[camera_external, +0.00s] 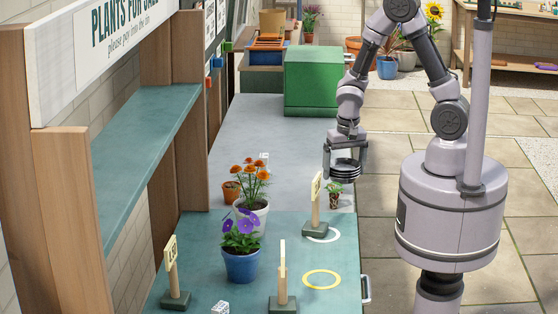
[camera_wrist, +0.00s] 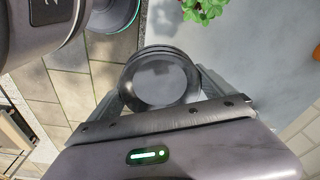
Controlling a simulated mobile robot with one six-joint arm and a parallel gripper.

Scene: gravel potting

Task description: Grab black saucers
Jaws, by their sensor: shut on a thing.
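A small stack of black saucers (camera_wrist: 160,80) sits between the two fingers of my gripper in the wrist view. In the external view my gripper (camera_external: 345,172) is shut on the black saucers (camera_external: 345,168), which lie nearly level, one above another. It holds them above the right edge of the grey bench top, near a small green plant. The exact number of saucers is hard to tell.
A small potted plant (camera_external: 334,193) stands just below my gripper. Orange flowers (camera_external: 249,180) and a blue pot of purple flowers (camera_external: 240,262) stand left. White (camera_external: 336,236) and yellow (camera_external: 308,285) rings mark the teal surface. A green box (camera_external: 312,80) stands behind.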

